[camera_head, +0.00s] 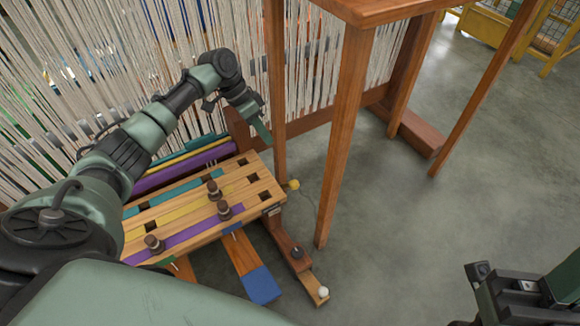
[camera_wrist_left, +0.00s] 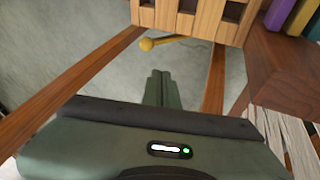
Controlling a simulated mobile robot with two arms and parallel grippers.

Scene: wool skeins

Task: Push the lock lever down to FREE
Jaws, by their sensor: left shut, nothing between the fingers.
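The lock lever is yellow with a round knob (camera_head: 293,184) and sticks out from the right end of the slotted wooden board (camera_head: 190,205). In the left wrist view its knob (camera_wrist_left: 147,44) and short yellow arm show beside the board's end, beyond my fingertips. My left gripper (camera_head: 264,136) is shut and empty, pointing down above and behind the lever, apart from it. Its closed green fingers also show in the left wrist view (camera_wrist_left: 161,88). My right gripper (camera_head: 492,284) is at the lower right, far from the lever; its fingers are not clear. No FREE marking is readable.
Upright wooden posts (camera_head: 345,140) of the loom stand right of the lever. Pale warp threads (camera_head: 60,100) hang behind. Dark pegs (camera_head: 224,210) stand in the board. Treadles (camera_head: 258,285) lie below it. The grey floor (camera_head: 420,230) at right is clear.

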